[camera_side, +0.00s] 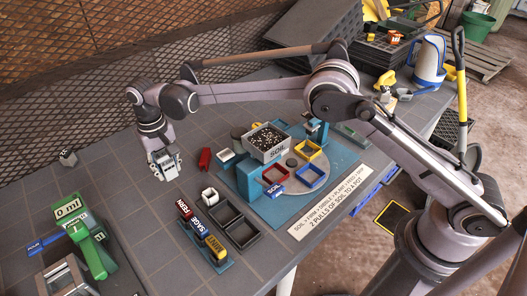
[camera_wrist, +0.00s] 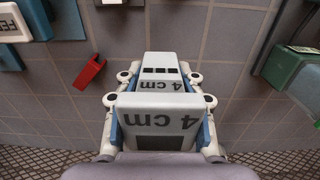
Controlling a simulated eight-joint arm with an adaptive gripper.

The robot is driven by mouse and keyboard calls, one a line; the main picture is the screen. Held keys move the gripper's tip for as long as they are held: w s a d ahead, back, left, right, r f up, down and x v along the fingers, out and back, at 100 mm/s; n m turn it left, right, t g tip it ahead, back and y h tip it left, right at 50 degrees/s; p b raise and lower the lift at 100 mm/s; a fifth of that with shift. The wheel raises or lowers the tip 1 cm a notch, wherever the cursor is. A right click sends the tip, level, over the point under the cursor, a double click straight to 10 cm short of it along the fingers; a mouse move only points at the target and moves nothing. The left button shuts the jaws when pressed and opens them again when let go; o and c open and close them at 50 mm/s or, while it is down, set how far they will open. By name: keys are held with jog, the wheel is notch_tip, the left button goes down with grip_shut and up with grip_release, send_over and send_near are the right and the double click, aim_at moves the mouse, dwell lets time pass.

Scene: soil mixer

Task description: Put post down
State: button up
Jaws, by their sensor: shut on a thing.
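My gripper (camera_side: 165,168) hangs pointing down at the left-middle of the grey tiled table, left of the red piece. White blocks marked "4 cm" show there, a nearer block (camera_wrist: 160,122) and a farther block (camera_wrist: 160,74) with a row of dark squares.
A red piece (camera_side: 204,158) lies right of my gripper. A blue rack (camera_side: 221,262) holds labelled plant blocks beside black trays (camera_side: 242,233). The soil hopper (camera_side: 268,147) and turntable (camera_side: 292,192) stand farther right.

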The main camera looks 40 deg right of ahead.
aim_at(178, 197)
jog(key=shift+f, duration=4.8)
jog(key=shift+f, duration=0.2)
jog(key=o, duration=1.2)
jog(key=shift+r, duration=0.1)
